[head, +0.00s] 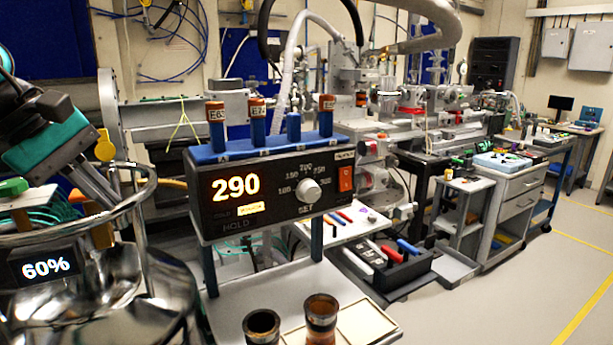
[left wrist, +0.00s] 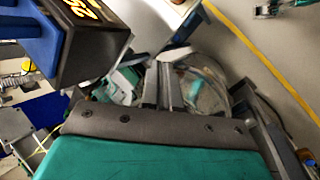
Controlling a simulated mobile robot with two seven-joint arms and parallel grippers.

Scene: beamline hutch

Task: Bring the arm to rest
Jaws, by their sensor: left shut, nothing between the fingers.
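My left gripper (head: 104,192) comes in from the left in the head view, with a teal body and grey fingers. It is shut and empty, tilted down over the rim of a shiny round metal vessel (head: 165,295). Whether it touches the rim I cannot tell. In the left wrist view the fingers of my left gripper (left wrist: 164,78) lie close together, with the vessel's curved wall (left wrist: 210,90) just beyond them. My right gripper is not in view.
A black control box (head: 270,205) reading 290 stands right of the gripper, with labelled vials in a blue rack (head: 265,145) on top. Two brown cups (head: 321,315) stand in front. A tool tray (head: 400,270) sits farther right. The floor (head: 520,290) at right is clear.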

